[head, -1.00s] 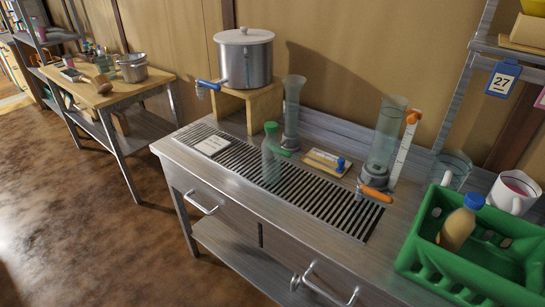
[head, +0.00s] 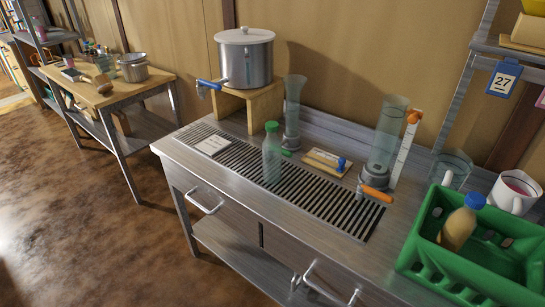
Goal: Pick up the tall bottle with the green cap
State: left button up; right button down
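The tall bottle with the green cap (head: 272,158) stands upright on the slotted drain grate of the metal counter. It is clear with a pale green tint, and its cap is green. Neither of my grippers is in the head view, and nothing touches the bottle from the front.
A glass cylinder (head: 293,110) stands close behind the bottle, and a wider one (head: 387,140) stands to the right by an orange-handled tap (head: 375,193). A steel pot (head: 244,60) sits on a wooden stand. A green crate (head: 470,270) with a blue-capped bottle (head: 459,224) is at right.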

aim_at(271, 145)
jog(key=i+j+z, duration=0.1)
jog(key=z, duration=1.1)
jog(key=j+z, duration=0.45)
jog(key=k+j+z, duration=0.1)
jog(key=j+z, duration=0.35)
